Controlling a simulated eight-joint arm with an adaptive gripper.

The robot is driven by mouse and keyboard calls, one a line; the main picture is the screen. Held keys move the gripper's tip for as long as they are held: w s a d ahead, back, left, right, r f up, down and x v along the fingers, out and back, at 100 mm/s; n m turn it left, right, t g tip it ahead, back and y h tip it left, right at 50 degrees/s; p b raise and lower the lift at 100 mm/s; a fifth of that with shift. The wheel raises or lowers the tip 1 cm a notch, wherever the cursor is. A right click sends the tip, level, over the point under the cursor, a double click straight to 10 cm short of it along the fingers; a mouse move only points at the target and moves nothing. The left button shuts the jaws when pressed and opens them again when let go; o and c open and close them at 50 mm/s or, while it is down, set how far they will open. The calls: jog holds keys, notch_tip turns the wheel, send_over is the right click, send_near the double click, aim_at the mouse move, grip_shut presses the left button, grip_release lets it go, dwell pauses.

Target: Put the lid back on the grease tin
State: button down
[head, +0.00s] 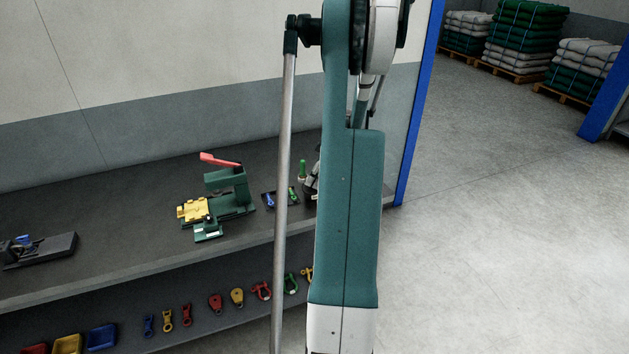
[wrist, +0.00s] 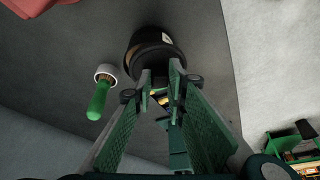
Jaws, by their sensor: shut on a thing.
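The dark round grease tin (wrist: 146,46) with a pale label shows in the wrist view just beyond my fingertips. In the head view a dark shape on the bench, partly hidden behind my arm, seems to be the tin. My gripper (wrist: 161,74) is at the near edge of the tin and shut on a small dark thing, seemingly the lid. The fingers hide most of it, so its outline and whether it touches the tin cannot be told.
A green press with a red lever (head: 222,160) stands farther left on the bench (head: 120,220). A small tray with blue and green pieces (head: 268,200) lies between.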

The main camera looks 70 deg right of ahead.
jog(key=shift+w+d+r, duration=0.1)
jog(key=shift+d+r, duration=0.05)
jog(key=shift+d, duration=0.5)
dwell(0.6)
jog(key=c, duration=2.3)
grip_release()
jog(key=shift+o, duration=0.5)
jog(key=o, duration=0.4)
jog(key=shift+r, duration=0.15)
jog(key=shift+r+p, duration=1)
jog(key=shift+r, duration=2.35)
